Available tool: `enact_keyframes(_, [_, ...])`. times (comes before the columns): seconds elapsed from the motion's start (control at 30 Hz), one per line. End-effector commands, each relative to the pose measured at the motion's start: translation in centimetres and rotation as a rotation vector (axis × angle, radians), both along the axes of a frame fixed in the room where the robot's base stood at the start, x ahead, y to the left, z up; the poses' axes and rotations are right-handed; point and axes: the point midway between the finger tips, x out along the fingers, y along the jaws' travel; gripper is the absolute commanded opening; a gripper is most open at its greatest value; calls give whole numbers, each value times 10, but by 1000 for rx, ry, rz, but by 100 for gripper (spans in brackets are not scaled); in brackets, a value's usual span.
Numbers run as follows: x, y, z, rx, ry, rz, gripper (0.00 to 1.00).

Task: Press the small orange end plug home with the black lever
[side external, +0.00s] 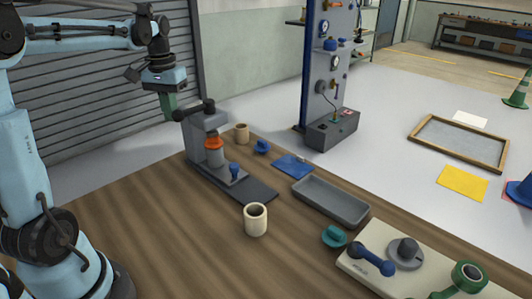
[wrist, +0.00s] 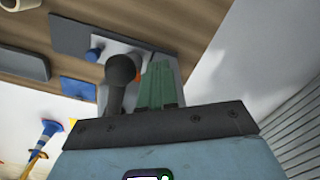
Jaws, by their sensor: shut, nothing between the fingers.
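The press (side external: 205,125) stands at the far left of the wooden table. Its black lever (side external: 193,111) sits at the top with a round knob; in the wrist view the lever (wrist: 119,75) is close beside my fingers. The orange end plug (side external: 213,142) sits on top of a grey roller (side external: 215,158) below the lever; I cannot tell how deep it is seated. In the wrist view only a sliver of orange shows behind the lever. My gripper (side external: 169,106) has green fingers, shut and empty, pointing down just left of the lever. I cannot tell whether they touch it.
A blue knob (side external: 235,171) stands on the press's base. The table's front left is clear.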

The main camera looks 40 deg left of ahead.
Motion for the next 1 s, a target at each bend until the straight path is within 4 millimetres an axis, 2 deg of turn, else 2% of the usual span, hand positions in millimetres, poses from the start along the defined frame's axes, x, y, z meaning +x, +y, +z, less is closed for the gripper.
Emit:
enact_keyframes(0.27, [-1, -5, 0, 0, 0, 0, 0])
enact_keyframes(0.8, [-4, -29, 0, 0, 0, -2, 0])
enact_keyframes(1.0, [-4, -31, 0, 0, 0, 0, 0])
